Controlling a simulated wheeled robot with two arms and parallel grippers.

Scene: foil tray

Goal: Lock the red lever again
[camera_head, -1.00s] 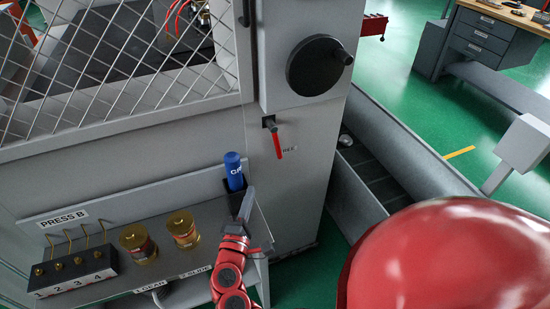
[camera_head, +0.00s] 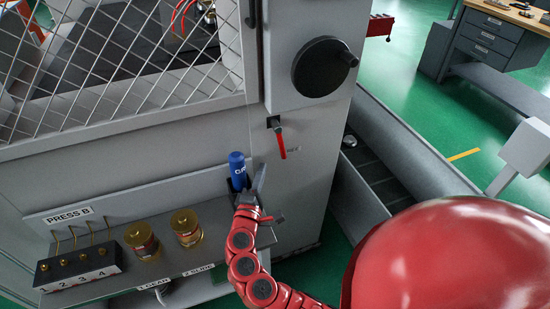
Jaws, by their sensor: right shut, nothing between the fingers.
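The red lever (camera_head: 281,145) hangs from a dark pivot on the grey press front, below the black round handwheel. Its free end points down and slightly to the right. My right gripper (camera_head: 260,173) is at the end of a red arm, below and left of the lever and apart from it. It is shut and empty, beside the blue cylinder in its dark holder, and overlaps the holder in the picture. I cannot tell if they touch. My left gripper is not in view.
The black handwheel (camera_head: 324,66) juts out above the lever. The blue cylinder (camera_head: 238,170) stands at the right end of a shelf (camera_head: 120,283) with two brass-coloured canisters (camera_head: 186,228) and a numbered black block (camera_head: 80,267). Wire mesh (camera_head: 130,75) covers the upper left.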

